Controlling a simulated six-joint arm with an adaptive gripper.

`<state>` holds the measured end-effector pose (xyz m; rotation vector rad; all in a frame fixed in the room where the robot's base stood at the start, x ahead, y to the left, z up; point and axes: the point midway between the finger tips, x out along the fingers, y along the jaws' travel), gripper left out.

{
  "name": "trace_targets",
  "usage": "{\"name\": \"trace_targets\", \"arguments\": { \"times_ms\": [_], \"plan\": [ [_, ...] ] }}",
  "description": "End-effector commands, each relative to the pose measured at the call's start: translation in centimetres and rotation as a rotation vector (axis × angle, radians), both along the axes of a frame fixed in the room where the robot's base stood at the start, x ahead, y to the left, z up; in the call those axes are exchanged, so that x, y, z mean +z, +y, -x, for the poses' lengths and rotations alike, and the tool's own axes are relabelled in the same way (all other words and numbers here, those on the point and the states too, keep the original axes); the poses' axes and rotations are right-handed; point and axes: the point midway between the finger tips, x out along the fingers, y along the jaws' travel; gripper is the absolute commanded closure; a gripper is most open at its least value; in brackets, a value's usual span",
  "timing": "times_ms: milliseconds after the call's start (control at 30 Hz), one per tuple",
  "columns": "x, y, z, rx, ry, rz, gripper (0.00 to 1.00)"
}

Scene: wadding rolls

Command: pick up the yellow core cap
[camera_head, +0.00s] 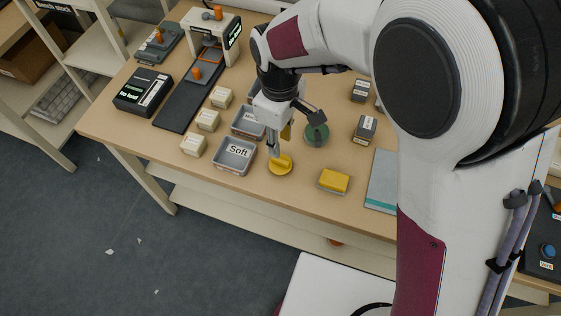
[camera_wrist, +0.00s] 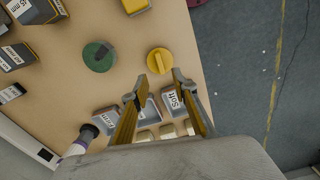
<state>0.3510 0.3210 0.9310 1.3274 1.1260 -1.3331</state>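The yellow core cap (camera_head: 280,165) is a round disc with a raised bar across its top. It lies flat on the table near the front edge, right of the Soft tray. It also shows in the wrist view (camera_wrist: 159,61), just beyond my fingertips. My gripper (camera_head: 279,145) is above the table, a little behind the cap in the head view. In the wrist view my gripper (camera_wrist: 155,87) has its two fingers apart with nothing held between them. The cap is uncovered in both views, and no contact with it shows.
A green round cap (camera_head: 317,136) lies right of my gripper. A yellow-topped block (camera_head: 334,181) sits front right. The grey Soft tray (camera_head: 234,156) is left of the cap, with small cream boxes (camera_head: 193,145) farther left. Bare table lies between cap and yellow-topped block.

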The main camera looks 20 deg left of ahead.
Motion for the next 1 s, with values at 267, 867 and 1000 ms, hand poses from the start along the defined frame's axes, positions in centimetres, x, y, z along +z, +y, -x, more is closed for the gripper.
{"name": "trace_targets", "arguments": {
  "times_ms": [267, 867, 1000],
  "plan": [
    [0.0, 0.0, -0.1, 0.068, -0.002, -0.003, 0.72],
    [-2.2, 0.0, 0.0, 0.066, -0.001, -0.001, 0.72],
    [-2.6, 0.0, 0.0, 0.066, -0.002, -0.002, 0.72]
  ]
}}
